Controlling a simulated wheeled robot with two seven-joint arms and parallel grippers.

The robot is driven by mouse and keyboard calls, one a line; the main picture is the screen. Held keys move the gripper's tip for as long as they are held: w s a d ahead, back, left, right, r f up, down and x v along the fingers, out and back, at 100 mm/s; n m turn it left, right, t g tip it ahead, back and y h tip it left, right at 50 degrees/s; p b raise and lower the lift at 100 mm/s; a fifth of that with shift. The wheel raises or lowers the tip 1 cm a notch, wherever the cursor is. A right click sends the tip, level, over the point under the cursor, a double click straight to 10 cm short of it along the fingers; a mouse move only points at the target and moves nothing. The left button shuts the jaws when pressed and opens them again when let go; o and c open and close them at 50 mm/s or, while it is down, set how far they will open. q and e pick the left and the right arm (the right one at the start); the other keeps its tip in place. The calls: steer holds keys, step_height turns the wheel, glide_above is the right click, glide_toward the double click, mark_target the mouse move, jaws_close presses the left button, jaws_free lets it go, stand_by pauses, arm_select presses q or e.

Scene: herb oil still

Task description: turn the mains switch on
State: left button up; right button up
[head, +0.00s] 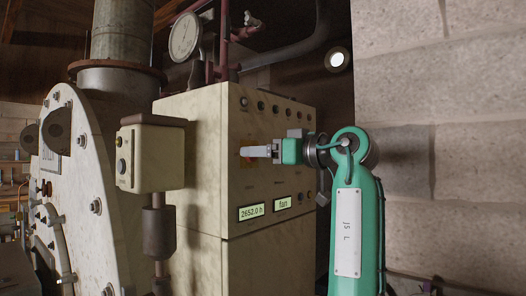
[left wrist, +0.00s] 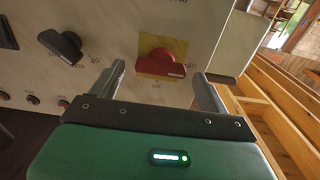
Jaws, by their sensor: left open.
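The mains switch appears to be the red rotary handle (left wrist: 162,64) on a yellow plate (left wrist: 150,42) in the left wrist view. Its handle lies roughly crosswise in that view, with small lettering below it that is hard to read. My left gripper (left wrist: 158,70) is open, with one finger on each side of the red handle; I cannot tell whether they touch it. In the head view my left gripper (head: 258,151) reaches the front of the cream cabinet (head: 240,195). It hides the handle there, and only a bit of yellow shows. My right gripper is not in view.
A black rotary knob (left wrist: 65,45) sits left of the red handle in the wrist view. A cream box (head: 150,157) stands left of the cabinet, a block wall (head: 450,130) right.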

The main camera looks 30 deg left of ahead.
arm_select(q)
steer(key=shift+a, duration=0.55)
steer(key=c, duration=1)
